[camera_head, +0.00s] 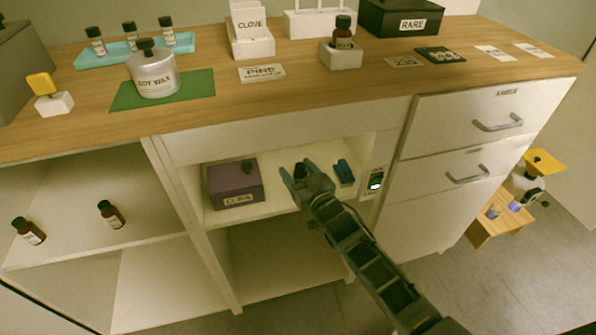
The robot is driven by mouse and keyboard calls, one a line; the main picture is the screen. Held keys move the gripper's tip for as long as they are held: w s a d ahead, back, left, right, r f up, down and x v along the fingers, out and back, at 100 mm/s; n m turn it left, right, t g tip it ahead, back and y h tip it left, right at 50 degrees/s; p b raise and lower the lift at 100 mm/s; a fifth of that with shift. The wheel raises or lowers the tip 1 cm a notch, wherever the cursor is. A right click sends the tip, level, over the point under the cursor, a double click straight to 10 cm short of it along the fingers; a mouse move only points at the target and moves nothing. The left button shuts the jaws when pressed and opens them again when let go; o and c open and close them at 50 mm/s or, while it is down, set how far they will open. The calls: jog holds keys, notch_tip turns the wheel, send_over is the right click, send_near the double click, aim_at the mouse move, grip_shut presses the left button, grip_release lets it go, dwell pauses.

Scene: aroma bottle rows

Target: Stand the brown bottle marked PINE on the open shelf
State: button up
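My gripper (303,179) reaches into the middle open shelf (280,205) of the cabinet. A dark, black-capped thing (299,170), probably a bottle, shows between its fingers. Its label and lower part are hidden, and I cannot tell whether the fingers press on it. A card reading PINE (262,72) lies on the counter. A brown bottle (343,38) with a black cap stands in a white block to its right; its label is too small to read.
In the shelf, a purple box (235,184) stands left of my gripper and a blue object (345,171) right of it. A small green-lit device (376,181) is by the right wall.

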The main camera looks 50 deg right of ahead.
jog(key=shift+r, duration=0.3)
jog(key=v, duration=1.2)
jog(key=shift+f, duration=0.15)
jog(key=s+a+r+n+y, duration=0.1)
jog(key=s+a+r+y, duration=0.1)
jog(key=s+a+r, duration=0.3)
jog(key=s+a+r+n+g+y, duration=0.1)
jog(key=s+a+r, duration=0.4)
jog(key=s, duration=0.7)
jog(key=s+a+r+n+g+y, duration=0.1)
jog(key=s+a+r+n+y, duration=0.1)
jog(key=s+a+r, duration=0.3)
jog(key=s+a+y, duration=0.1)
jog(key=s+a, duration=0.2)
jog(key=s, duration=0.1)
jog(key=shift+s+a+r, duration=0.2)
jog(key=shift+r, duration=0.2)
jog(key=shift+c, duration=0.5)
